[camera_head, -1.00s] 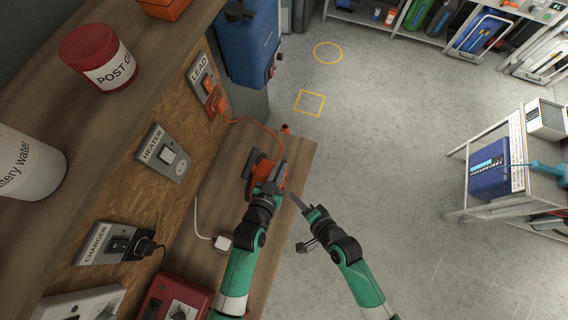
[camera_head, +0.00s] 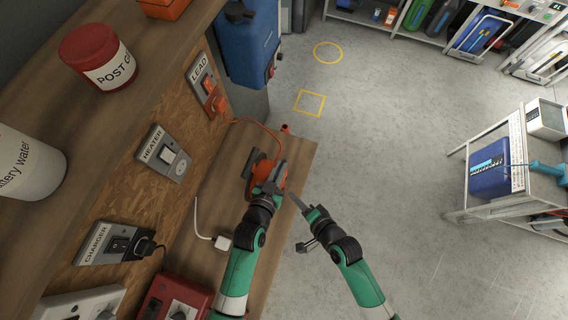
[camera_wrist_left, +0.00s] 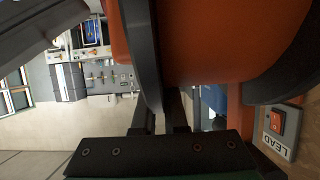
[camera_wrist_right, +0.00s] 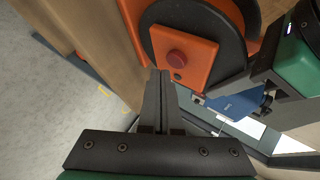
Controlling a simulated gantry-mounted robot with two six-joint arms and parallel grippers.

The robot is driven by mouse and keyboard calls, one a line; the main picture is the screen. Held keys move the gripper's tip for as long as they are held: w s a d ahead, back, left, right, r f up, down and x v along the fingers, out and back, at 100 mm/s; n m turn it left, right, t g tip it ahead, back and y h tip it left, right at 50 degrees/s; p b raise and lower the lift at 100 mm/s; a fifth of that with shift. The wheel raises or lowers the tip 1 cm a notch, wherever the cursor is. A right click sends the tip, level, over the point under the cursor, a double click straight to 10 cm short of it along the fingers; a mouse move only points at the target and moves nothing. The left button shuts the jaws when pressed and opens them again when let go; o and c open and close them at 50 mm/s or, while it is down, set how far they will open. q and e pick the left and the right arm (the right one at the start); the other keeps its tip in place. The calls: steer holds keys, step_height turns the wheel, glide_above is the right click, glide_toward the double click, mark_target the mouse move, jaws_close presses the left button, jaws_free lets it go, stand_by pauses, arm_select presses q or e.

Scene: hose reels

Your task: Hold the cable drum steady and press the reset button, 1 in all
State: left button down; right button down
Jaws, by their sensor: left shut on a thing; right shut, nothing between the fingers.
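The cable drum (camera_head: 264,168) is orange with black flanges and stands on the wooden bench. My left gripper (camera_head: 273,186) is shut on the drum at its near side; in the left wrist view its fingers meet the black flange beside the orange body (camera_wrist_left: 215,45). In the right wrist view the drum's orange front plate carries a round dark-red reset button (camera_wrist_right: 177,59). My right gripper (camera_head: 293,197) is shut and empty. In the right wrist view its fingertips (camera_wrist_right: 158,75) appear just below and left of the button; contact cannot be told.
An orange lead runs from the drum to the LEAD socket (camera_head: 209,93). A white plug (camera_head: 222,242) lies on the bench (camera_head: 292,165). HEATER (camera_head: 168,153) and CHARGER (camera_head: 118,243) panels are on the board. Open floor lies right of the bench.

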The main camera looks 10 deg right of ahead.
steer(key=shift+w+a, duration=0.2)
steer(key=shift+a, duration=0.15)
steer(key=shift+w+a, duration=0.3)
steer(key=shift+a, duration=0.2)
stand_by(0.9)
steer(key=shift+d, duration=0.15)
steer(key=shift+s+d, duration=0.5)
steer(key=shift+d, duration=0.2)
steer(key=s+d, duration=0.1)
steer(key=d, duration=0.2)
steer(key=s+d, duration=0.1)
steer(key=shift+s+d, duration=0.15)
steer(key=shift+s, duration=0.15)
stand_by(0.6)
